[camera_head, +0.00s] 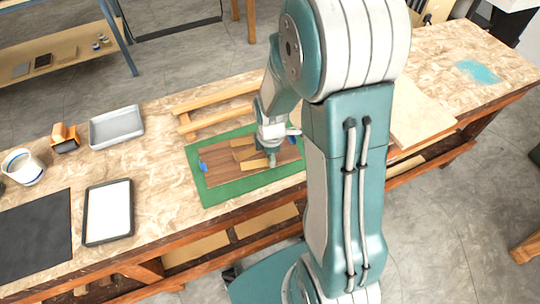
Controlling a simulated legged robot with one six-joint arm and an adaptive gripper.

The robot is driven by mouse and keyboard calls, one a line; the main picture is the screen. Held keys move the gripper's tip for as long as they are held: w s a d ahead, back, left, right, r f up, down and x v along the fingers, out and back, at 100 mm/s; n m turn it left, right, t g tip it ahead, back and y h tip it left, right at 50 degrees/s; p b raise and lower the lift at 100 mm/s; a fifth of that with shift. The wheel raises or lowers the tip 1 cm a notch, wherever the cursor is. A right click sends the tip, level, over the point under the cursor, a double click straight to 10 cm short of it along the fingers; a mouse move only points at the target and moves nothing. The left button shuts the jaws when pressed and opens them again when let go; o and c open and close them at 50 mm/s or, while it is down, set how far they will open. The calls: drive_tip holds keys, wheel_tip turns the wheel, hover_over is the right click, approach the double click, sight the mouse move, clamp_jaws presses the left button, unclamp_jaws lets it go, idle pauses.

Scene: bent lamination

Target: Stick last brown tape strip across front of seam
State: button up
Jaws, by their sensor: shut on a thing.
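A brown wood panel (222,172) lies on a green mat (225,193) on the workbench. Light brown tape strips lie across its middle: a back strip (242,142), a middle strip (244,154) and a front strip (254,164). My gripper (272,161) is low over the panel, pointing down at the right end of the front strip. It appears shut on that strip's end. The fingertips are small here, and whether the strip is pressed flat cannot be told. The seam itself is hard to make out. Blue tape pieces sit at the panel's left (203,167) and right (292,139).
Wooden rails (215,97) lie behind the mat. A grey tray (116,127), an orange tape dispenser (64,138), a white bucket (24,167), a dark-framed white tray (108,212) and a black mat (38,235) are at left. My arm hides the bench right of the panel.

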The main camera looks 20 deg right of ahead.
drive_tip(key=shift+a, duration=0.1)
drive_tip(key=shift+a, duration=0.15)
drive_tip(key=o, duration=0.8)
drive_tip(key=shift+a, duration=0.15)
drive_tip(key=shift+c, duration=0.2)
drive_tip(key=shift+d, duration=0.2)
drive_tip(key=o, duration=0.3)
drive_tip(key=shift+a, duration=0.1)
